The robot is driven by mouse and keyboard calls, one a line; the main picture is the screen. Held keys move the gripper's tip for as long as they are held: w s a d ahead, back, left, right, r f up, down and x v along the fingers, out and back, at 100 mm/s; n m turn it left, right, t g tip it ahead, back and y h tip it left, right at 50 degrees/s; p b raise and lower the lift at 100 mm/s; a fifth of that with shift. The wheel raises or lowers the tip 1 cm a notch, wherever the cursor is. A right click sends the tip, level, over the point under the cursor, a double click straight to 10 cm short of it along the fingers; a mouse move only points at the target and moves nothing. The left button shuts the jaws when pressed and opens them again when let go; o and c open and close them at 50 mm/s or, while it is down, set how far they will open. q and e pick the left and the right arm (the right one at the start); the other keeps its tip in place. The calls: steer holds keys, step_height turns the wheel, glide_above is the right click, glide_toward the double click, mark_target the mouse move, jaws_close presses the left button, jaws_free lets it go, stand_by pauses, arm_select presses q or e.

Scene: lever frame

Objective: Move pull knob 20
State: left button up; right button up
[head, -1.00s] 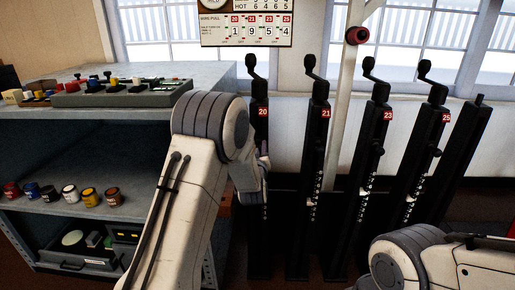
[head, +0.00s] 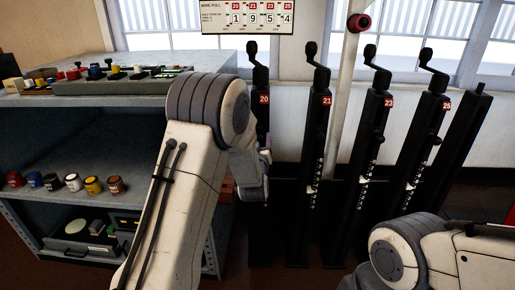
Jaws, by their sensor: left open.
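The black lever post (head: 261,120) with the red label 20 stands left of the other posts, its crank handle at the top. The small side knob seen on other posts is not visible on post 20; my arm and gripper cover that height. My left gripper (head: 260,172) is open in front of post 20, below its label, mostly hidden behind its own wrist. I cannot tell whether it touches the post. My right arm shows at the lower right, but its gripper is out of view.
Posts 21 (head: 317,150), 23 (head: 372,150) and 25 (head: 420,150) stand close by on the right, with another black post beyond. A grey shelf unit (head: 75,122) with jars stands on the left. A pale pole (head: 345,90) rises between posts 21 and 23.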

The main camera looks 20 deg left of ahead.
arm_select(q)
steer(key=v, duration=0.8)
steer(key=shift+s, duration=0.4)
steer(key=shift+d, duration=0.1)
steer(key=s+d+f+m+g+h, duration=0.25)
steer(key=s+d+g+h, duration=0.2)
steer(key=d, duration=0.45)
steer(key=s+d+f+m+g+h, duration=0.2)
steer(key=s+d+m+g+h, duration=0.15)
steer(key=s+d, duration=0.4)
steer(key=s+m+g+y, duration=0.2)
steer(key=s+m+g, duration=0.6)
steer(key=s, duration=1.5)
step_height(320, 180, up, 27)
steer(key=g+p, duration=0.1)
steer(key=p, duration=2.6)
steer(key=shift+s+d+n+p, duration=0.3)
steer(key=shift+s+d+p, duration=0.05)
